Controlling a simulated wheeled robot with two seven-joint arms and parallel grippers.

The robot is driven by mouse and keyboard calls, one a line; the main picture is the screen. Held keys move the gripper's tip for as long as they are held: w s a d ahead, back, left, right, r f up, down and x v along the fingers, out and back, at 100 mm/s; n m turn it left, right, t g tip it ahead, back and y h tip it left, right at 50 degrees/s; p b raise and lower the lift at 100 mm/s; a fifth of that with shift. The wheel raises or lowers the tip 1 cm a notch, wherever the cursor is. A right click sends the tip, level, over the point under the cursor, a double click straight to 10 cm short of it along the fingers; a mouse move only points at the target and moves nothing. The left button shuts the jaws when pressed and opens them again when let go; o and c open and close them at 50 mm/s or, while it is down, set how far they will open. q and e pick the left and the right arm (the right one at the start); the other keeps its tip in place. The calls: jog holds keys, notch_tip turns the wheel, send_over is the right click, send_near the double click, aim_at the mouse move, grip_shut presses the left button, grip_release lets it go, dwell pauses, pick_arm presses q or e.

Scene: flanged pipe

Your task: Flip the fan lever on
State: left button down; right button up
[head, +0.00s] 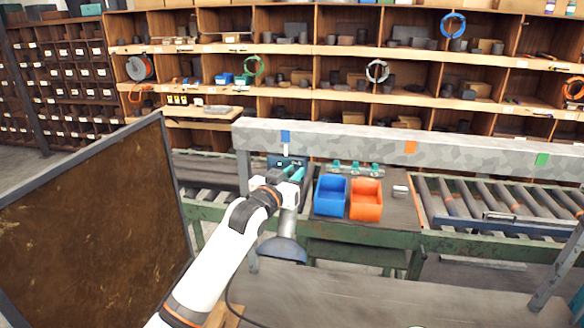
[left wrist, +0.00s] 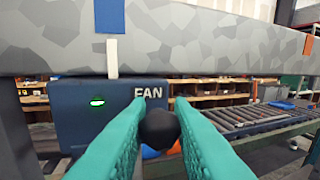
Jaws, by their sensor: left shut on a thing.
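The fan box (left wrist: 95,112) is dark blue and hangs under the grey camouflage beam, with the word FAN and a green light on its face. It also shows in the head view (head: 277,162), partly behind my left gripper. The lever's black round knob (left wrist: 158,129) sits between the teal fingers of my left gripper (left wrist: 160,140) in the left wrist view. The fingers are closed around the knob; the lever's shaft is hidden. In the head view my left gripper (head: 296,174) reaches up to the front of the box. My right gripper is not in view.
The grey beam (head: 350,140) runs across above the box. A blue bin (head: 331,196) and an orange bin (head: 365,199) stand right of the gripper on the bench. A brown panel (head: 100,220) stands at the left. Roller conveyors (head: 490,205) lie to the right.

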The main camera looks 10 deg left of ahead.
pick_arm(q)
jog(key=c, duration=1.3)
grip_release()
jog(key=shift+s+a+f, duration=0.1)
jog(key=shift+s, duration=0.15)
jog(key=b+v, duration=0.4)
jog(key=v, duration=0.7)
jog(key=shift+s+b, duration=0.25)
jog(key=shift+b, duration=0.05)
jog(key=shift+a, duration=0.15)
